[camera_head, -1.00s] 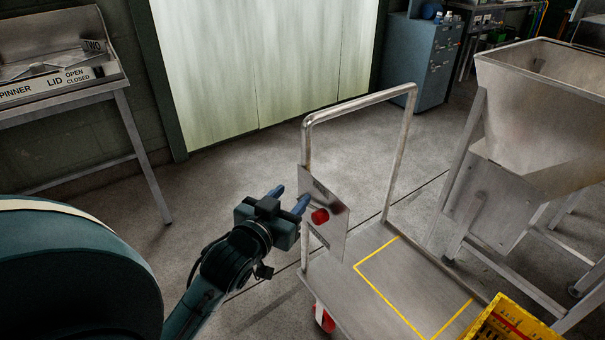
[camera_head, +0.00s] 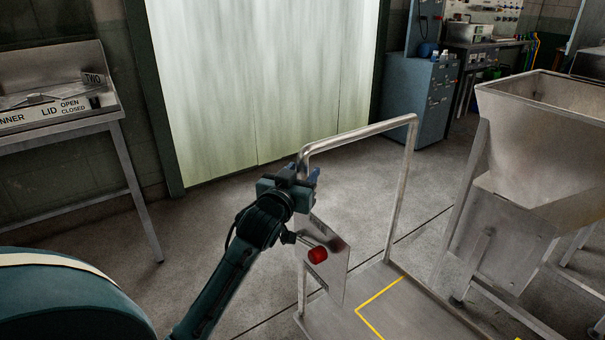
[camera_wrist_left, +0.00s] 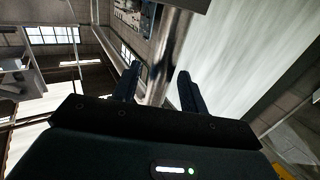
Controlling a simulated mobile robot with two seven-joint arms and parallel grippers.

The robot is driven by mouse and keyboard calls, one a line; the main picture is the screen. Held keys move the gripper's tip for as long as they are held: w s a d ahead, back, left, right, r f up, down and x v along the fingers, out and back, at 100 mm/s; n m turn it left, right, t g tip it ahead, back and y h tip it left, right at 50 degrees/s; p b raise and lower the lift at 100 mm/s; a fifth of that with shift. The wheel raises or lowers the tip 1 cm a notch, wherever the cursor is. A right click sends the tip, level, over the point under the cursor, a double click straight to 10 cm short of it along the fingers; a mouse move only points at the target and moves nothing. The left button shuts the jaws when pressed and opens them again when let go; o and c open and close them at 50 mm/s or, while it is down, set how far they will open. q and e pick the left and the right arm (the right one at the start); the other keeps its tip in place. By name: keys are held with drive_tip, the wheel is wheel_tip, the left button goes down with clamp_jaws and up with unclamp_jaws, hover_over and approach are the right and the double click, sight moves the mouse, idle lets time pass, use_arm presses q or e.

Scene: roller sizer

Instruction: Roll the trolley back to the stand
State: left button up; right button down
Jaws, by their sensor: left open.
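The trolley has a tall metal push handle (camera_head: 362,131) and a flat grey deck (camera_head: 425,310) marked with a yellow line. A metal plate with a red knob (camera_head: 317,255) is fixed near the handle's left post. My left gripper (camera_head: 308,172) is at the upper part of that left post, just below the bend. In the left wrist view the open fingers (camera_wrist_left: 158,88) stand on either side of the handle's metal tube (camera_wrist_left: 168,55); I cannot tell whether they touch it. My right gripper is not in view.
A steel hopper on legs (camera_head: 545,140) stands close to the trolley's right. A bench with a labelled panel (camera_head: 60,122) is at the left. A blue cabinet (camera_head: 418,95) stands behind, beside a pale strip curtain (camera_head: 265,80). The floor before the curtain is clear.

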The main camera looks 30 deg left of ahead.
use_arm(q)
drive_tip(key=shift+w+a, duration=0.1)
drive_tip(key=shift+w, duration=0.4)
clamp_jaws()
idle(0.3)
